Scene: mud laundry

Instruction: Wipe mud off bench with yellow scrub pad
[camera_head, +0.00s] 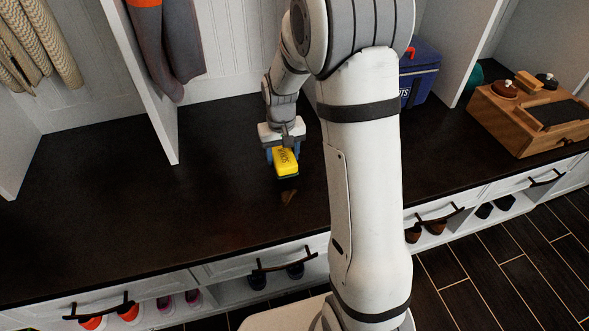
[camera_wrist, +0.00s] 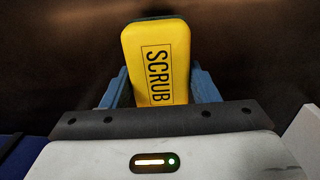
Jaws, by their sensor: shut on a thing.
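A yellow scrub pad (camera_head: 286,161) with "SCRUB" printed on it is held in my gripper (camera_head: 283,158) over the dark bench top (camera_head: 230,215). In the wrist view the pad (camera_wrist: 157,65) sits between the two blue fingers of my gripper (camera_wrist: 158,85), which are shut on its sides. A dark underside shows at the pad's edge. A small brown mud mark (camera_head: 289,196) lies on the bench just in front of the pad. I cannot tell whether the pad touches the bench. The bench under the pad is hidden.
A blue cooler bag (camera_head: 420,72) stands at the back right behind my arm. A wooden box (camera_head: 525,118) with brushes and tins is at the far right. A white divider (camera_head: 150,75) with hanging clothes stands at the left. The left bench top is clear.

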